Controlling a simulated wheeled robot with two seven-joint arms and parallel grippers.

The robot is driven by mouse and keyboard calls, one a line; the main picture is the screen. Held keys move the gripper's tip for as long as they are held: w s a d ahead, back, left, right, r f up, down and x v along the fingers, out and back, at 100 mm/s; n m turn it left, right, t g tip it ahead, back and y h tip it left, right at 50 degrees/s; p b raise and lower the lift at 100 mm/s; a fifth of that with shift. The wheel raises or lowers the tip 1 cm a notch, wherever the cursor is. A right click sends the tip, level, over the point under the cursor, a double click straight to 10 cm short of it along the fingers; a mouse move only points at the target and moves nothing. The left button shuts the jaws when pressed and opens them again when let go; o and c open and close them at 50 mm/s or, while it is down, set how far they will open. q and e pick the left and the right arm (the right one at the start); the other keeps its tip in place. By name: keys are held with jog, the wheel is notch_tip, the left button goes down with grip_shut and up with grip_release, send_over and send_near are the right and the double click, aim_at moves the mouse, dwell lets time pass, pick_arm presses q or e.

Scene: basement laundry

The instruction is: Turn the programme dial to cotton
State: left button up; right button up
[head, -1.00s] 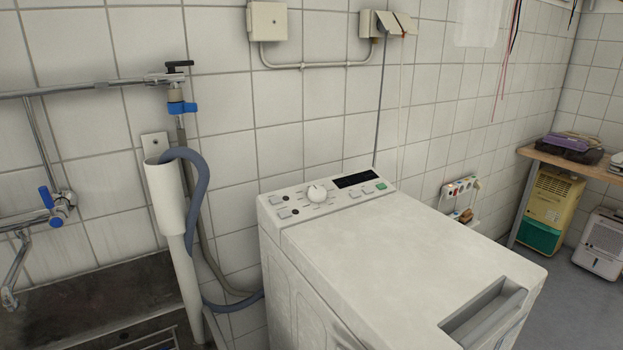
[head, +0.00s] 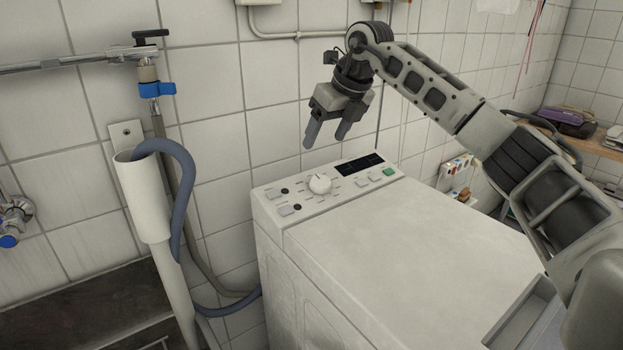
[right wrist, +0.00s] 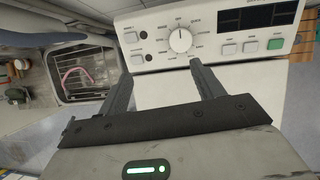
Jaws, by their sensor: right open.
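The white programme dial (head: 320,184) sits on the control panel at the back of the white washing machine (head: 400,245). In the right wrist view the dial (right wrist: 180,40) stands beyond the fingertips, with printed labels around it and its mark pointing up in the picture. The labels are too small to read surely. My right gripper (head: 324,143) is open and empty, above the panel and apart from the dial, fingers pointing down. In the right wrist view its two fingers (right wrist: 160,75) are spread. My left gripper is not in view.
Beside the dial are several buttons (head: 285,210), a dark display (head: 359,164) and a green button (head: 389,171). The tiled wall (head: 215,120) rises close behind. A grey hose (head: 182,190) in a white pipe (head: 146,205) stands to the left. The machine's top is clear.

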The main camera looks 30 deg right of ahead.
aim_at(321, 180)
jog(key=shift+m+h, duration=0.4)
jog(key=shift+h, duration=0.1)
jog(key=d+x, duration=0.1)
jog(key=x, duration=0.3)
jog(key=d+x, duration=0.1)
jog(key=x, duration=0.4)
jog(key=d+x, duration=0.1)
jog(key=x, duration=0.4)
jog(key=shift+s+f+p, duration=0.1)
jog(key=shift+f+p, duration=0.2)
jog(key=c, duration=1)
